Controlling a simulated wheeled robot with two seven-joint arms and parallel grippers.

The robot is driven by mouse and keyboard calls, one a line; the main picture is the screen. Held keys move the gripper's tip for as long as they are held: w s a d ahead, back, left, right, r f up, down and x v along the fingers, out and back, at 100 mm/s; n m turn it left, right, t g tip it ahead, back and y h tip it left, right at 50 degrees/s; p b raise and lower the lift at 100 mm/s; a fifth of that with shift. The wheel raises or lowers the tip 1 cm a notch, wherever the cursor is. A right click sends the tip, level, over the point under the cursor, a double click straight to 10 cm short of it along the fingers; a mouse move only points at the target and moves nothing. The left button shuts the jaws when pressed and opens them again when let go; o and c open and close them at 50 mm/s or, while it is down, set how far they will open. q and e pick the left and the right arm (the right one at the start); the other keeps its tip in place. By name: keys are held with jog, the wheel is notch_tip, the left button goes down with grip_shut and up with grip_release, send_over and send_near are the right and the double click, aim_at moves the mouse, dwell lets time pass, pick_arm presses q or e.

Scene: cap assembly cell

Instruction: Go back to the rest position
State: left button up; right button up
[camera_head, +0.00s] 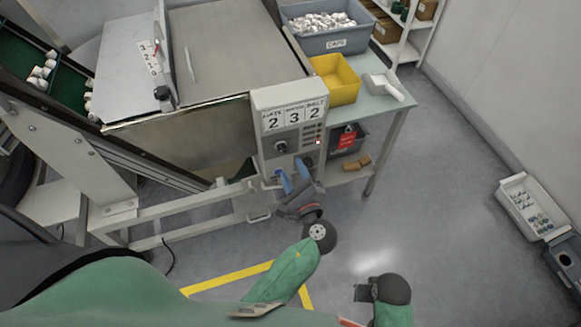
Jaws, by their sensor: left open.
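My left gripper (292,172) has blue fingertips and is open, with a gap between its fingers. It is in front of the lower part of the control panel (289,118) on the machine. The fingers cover part of the panel's lower front, and I cannot tell whether they touch it. No object shows between them. My right arm shows only in part at the bottom right, and its gripper is not in view.
A side table (376,108) holds a yellow bin (335,80), a grey-blue caps bin (328,40) and a white scoop (386,88). A parts tray (531,207) is at the far right. The floor (430,200) between is clear.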

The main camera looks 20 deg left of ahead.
pick_arm(q)
jog(key=shift+s+d, duration=0.15)
jog(key=shift+s, duration=0.1)
jog(key=shift+n, duration=0.3)
jog(key=s+f+n+g+h, duration=0.5)
jog(key=s+f+n+g, duration=0.1)
jog(key=f+n, duration=0.2)
jog(key=s+f+n+g+h, duration=0.5)
jog(key=s+f+n, duration=0.1)
jog(key=f+n, duration=0.2)
jog(key=shift+f+g+h, duration=0.3)
jog(key=shift+f+g, duration=0.1)
jog(key=shift+f, duration=0.3)
jog(key=shift+n+g, duration=0.7)
jog(key=shift+g, duration=0.2)
jog(key=s+a+f, duration=0.1)
jog(key=s, duration=0.2)
jog(key=s+a+f, duration=0.1)
jog(key=s, duration=0.2)
jog(key=s+a+f, duration=0.1)
jog(key=s, duration=0.2)
jog(key=shift+a+f, duration=0.3)
jog(key=shift+f, duration=0.05)
jog(key=shift+c, duration=0.2)
